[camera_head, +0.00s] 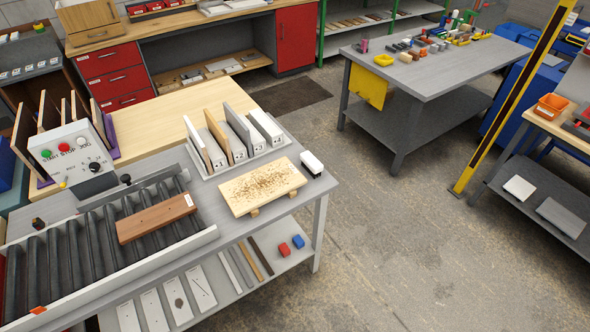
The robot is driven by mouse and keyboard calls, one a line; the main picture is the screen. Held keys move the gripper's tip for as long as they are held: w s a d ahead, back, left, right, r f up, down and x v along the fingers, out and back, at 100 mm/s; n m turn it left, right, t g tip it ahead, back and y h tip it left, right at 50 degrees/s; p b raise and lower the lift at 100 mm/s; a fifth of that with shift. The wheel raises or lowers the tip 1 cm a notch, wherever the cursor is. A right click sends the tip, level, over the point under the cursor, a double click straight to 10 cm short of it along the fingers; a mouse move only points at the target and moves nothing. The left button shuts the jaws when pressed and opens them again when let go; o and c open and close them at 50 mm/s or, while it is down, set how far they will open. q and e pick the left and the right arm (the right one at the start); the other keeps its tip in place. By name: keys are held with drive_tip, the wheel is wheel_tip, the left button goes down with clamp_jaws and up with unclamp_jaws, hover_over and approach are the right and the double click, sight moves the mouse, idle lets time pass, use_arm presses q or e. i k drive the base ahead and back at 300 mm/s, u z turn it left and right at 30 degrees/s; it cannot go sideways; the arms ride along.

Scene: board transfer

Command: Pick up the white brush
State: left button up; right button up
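The white brush (312,162) is a small white block with a dark underside. It sits on the grey workbench (234,230) near its right corner, just right of a light wooden board (245,192). The board has brown crumbs or shavings scattered on top and rests on small wooden supports. The brush appears apart from the board. Neither of my grippers is in view.
A white rack (207,172) of upright boards stands behind the crumb-covered board. A roller conveyor (70,262) carries a reddish-brown plank (157,218) to the left. A control box (72,150) stands behind it. Open floor lies right of the bench.

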sight(312, 165)
drive_tip(key=z, duration=0.15)
drive_tip(key=k, duration=0.4)
drive_tip(key=u, duration=0.95)
drive_tip(key=i, duration=1.6)
drive_tip(key=z, duration=0.6)
